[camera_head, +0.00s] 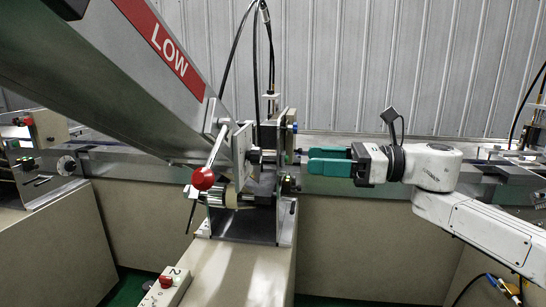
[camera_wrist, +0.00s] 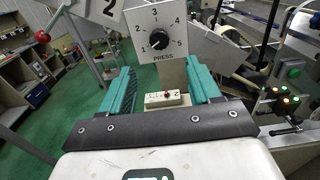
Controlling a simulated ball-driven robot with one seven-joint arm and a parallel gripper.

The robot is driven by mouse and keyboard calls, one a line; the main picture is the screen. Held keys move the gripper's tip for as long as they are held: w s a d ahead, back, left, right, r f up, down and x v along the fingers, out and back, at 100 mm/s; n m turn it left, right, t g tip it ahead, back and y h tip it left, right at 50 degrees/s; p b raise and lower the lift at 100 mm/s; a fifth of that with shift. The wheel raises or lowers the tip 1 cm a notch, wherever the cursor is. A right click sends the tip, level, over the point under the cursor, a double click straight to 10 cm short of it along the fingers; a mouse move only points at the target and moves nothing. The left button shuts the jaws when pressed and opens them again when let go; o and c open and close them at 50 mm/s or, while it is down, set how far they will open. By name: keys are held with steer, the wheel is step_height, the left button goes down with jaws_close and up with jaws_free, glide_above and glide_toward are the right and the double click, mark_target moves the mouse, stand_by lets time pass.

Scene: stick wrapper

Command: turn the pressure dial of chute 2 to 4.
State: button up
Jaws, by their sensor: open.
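The pressure dial is a black knob (camera_wrist: 158,40) on a white plate (camera_wrist: 169,54) marked 1 to 5 and PRESS, in the upper middle of the wrist view. Its pointer seems to lie toward the 1 on the left side, but it is too small to be sure. In the head view my gripper (camera_head: 318,160) is right of the chute mechanism; the dial face is not visible there.
A low box with a red button and a 2 (camera_head: 168,285) is at the front in the head view. A red ball-ended lever (camera_head: 203,178) and the chute (camera_head: 130,80) with a LOW label are left of my gripper. Lit buttons (camera_wrist: 283,102) are at right in the wrist view.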

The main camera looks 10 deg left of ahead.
mark_target(261, 156)
steer(key=a+p, duration=0.1)
steer(key=a, duration=0.9)
steer(key=shift+w+a, duration=0.15)
steer(key=c, duration=1)
